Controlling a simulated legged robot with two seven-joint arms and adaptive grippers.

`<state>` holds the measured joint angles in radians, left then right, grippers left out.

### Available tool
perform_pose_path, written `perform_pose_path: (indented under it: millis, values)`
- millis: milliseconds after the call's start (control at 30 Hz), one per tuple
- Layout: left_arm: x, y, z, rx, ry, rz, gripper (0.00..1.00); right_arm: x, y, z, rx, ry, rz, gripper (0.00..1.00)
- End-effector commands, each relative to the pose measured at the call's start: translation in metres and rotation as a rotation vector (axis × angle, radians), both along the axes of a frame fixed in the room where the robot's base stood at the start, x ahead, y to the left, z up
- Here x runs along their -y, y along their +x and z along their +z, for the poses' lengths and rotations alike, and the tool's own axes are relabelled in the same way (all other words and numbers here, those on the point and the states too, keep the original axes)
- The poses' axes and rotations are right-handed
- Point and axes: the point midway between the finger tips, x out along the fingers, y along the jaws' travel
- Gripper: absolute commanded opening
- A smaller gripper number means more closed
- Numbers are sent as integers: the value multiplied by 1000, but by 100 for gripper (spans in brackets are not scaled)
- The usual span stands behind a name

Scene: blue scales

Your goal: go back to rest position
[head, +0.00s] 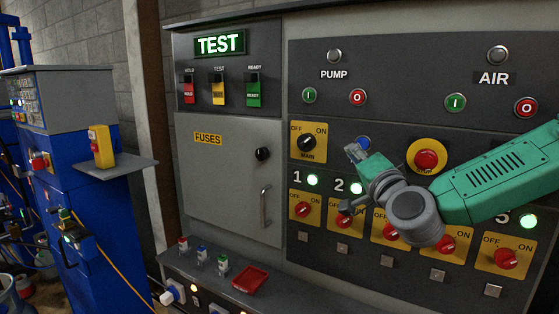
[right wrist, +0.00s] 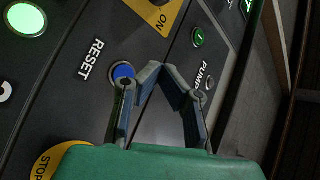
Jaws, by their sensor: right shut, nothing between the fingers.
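My right arm comes in from the right in the head view, with a green link and a grey wrist joint. My right gripper (head: 354,152) is in front of the control panel (head: 420,55), close to the blue reset button (head: 364,142). In the right wrist view the gripper (right wrist: 160,70) has its fingertips together with nothing between them. The blue button (right wrist: 123,73) shows just left of the fingers there; I cannot tell whether they touch it. The arm hides parts of the numbered switches. My left gripper is not in view.
The panel carries a red stop button (head: 426,160), a main switch (head: 308,142) and several red rotary switches. The fuse door (head: 225,185) is closed. A red tray (head: 250,281) sits on the ledge below. A blue machine (head: 90,220) stands at the left.

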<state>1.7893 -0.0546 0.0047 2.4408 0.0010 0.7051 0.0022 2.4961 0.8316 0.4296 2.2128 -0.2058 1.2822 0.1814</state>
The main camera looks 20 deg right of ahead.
Motion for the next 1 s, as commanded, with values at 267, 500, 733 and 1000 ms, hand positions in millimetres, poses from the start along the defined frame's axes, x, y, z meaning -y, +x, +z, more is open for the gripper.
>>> perform_pose_path:
  millis: [267,500,733,1000]
  values:
    - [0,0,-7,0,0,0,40,-26,0,-60,-128,-75,57,0]
    - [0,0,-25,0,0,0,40,-82,-35,-228,-496,-281,224,0]
    - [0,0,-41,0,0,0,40,-109,-120,-382,-868,-483,401,0]
    - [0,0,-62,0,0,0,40,-102,-266,-519,-1313,-726,625,0]
